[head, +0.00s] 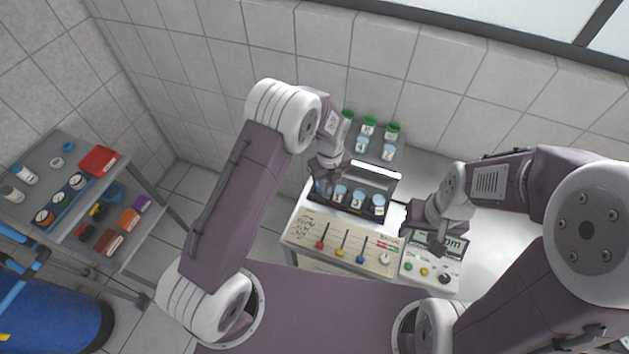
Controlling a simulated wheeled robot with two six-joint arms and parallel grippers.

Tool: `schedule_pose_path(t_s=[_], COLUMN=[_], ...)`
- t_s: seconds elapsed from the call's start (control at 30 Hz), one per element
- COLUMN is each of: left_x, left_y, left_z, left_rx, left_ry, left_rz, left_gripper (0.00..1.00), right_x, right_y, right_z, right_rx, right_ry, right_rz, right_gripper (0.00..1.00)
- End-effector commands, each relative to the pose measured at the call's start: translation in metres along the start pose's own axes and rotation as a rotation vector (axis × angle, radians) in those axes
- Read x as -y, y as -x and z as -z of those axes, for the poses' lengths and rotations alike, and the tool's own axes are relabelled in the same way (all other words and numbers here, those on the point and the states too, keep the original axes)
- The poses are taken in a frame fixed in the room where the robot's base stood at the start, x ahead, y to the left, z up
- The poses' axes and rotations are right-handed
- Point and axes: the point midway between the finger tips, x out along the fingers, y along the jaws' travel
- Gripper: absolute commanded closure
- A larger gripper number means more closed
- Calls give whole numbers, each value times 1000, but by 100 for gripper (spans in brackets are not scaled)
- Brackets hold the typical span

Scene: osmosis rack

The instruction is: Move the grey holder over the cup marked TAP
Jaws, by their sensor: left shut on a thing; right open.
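The labels are too small to read, so I cannot tell which is TAP. My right gripper (437,240) is open and empty, above the meter panel right of the cups.
The unit's front (340,240) carries red, yellow and blue knobs. The meter panel (428,272) has a green display and buttons. Green-capped jars (368,126) stand on a grey shelf behind. A shelf trolley (70,190) stands at left.

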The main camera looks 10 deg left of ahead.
Motion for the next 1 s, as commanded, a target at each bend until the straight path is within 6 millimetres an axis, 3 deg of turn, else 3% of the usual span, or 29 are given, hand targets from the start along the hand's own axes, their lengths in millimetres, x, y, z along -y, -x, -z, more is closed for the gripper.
schedule_pose_path(t_s=[0.2,0.5,0.7,1.0], left_x=[47,96,113,118], left_y=[-3,-2,-1,0], left_z=[46,95,112,117], left_rx=[1,0,0,-1], left_ry=[-6,-2,-1,1], left_rz=[4,4,4,4], left_gripper=[100,100,100,100], right_x=[0,0,0,0], right_y=[-11,-20,-22,-23], right_z=[-1,-2,-2,-2], right_rx=[0,0,0,0], right_ry=[0,0,0,0], right_rz=[0,0,0,0], right_gripper=[49,49,49,49])
